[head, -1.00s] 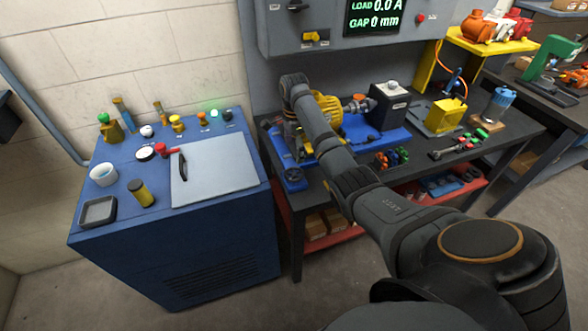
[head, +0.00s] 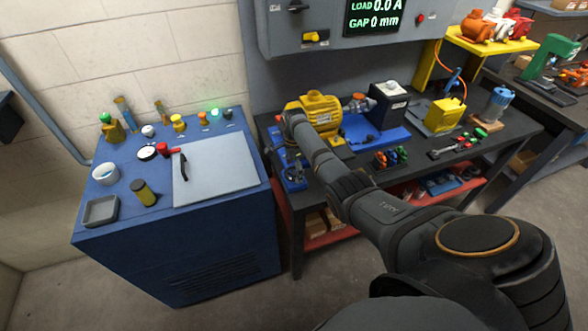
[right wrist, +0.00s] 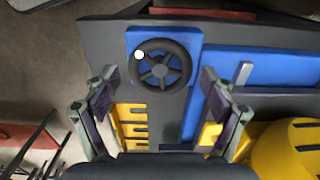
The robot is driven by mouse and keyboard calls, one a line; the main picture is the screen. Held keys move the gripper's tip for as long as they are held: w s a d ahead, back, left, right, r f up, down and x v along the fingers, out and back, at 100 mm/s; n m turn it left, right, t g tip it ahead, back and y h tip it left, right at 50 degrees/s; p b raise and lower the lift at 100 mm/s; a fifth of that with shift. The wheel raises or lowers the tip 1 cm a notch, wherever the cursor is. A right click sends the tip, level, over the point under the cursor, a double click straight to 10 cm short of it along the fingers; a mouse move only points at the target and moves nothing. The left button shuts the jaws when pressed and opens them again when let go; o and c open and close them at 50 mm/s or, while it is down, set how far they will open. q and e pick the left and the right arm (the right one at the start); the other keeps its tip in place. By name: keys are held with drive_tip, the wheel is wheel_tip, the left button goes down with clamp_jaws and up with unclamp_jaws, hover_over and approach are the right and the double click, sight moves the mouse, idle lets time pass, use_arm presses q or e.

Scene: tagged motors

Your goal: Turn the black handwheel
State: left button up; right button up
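The black handwheel (right wrist: 160,70) shows in the right wrist view as a spoked ring with a small white knob on its upper left rim, mounted on a blue plate. In the head view the handwheel (head: 293,173) is small, at the front left of the workbench. My right gripper (right wrist: 158,84) is open, its two fingers spread to the left and right below the wheel in the wrist view, with nothing between them. The fingers appear apart from the wheel. In the head view my own arm mostly hides this gripper. My left gripper is in neither view.
The yellow motor (head: 314,110) stands on the blue base just behind the wheel. A blue cabinet (head: 180,245) with a grey lid (head: 215,170) stands to the left. The dark workbench (head: 470,158) carries several parts on its right. A control panel (head: 330,40) hangs above.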

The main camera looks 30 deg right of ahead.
drive_tip(key=c, duration=0.8)
